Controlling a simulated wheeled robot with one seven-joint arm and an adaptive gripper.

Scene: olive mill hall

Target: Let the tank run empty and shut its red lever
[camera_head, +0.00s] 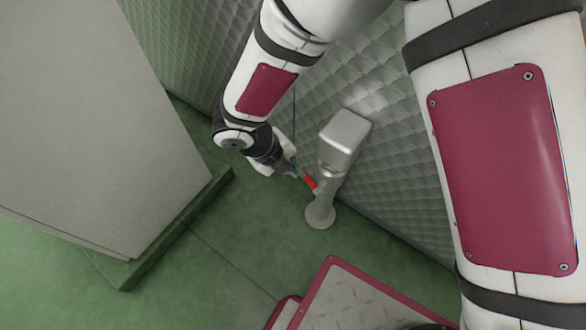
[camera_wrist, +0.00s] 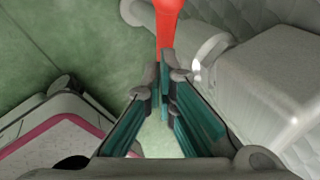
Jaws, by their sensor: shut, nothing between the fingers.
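The red lever (camera_head: 309,182) sticks out from the side of a grey metal post, pointing to the left. In the wrist view the red lever (camera_wrist: 168,25) runs down from the top edge to my fingertips. The tank (camera_head: 346,130) is a small grey metal box on top of the post; it also shows in the wrist view (camera_wrist: 265,85). Whether any liquid is in it or flowing cannot be seen. My gripper (camera_head: 294,173) is at the lever's free end, with its fingers (camera_wrist: 163,75) shut and empty. Whether they touch the lever I cannot tell.
A quilted grey wall (camera_head: 380,180) stands close behind the post. A large pale cabinet (camera_head: 100,120) on a green plinth (camera_head: 165,235) is at the left. The green floor (camera_head: 240,235) between the cabinet and the post is clear.

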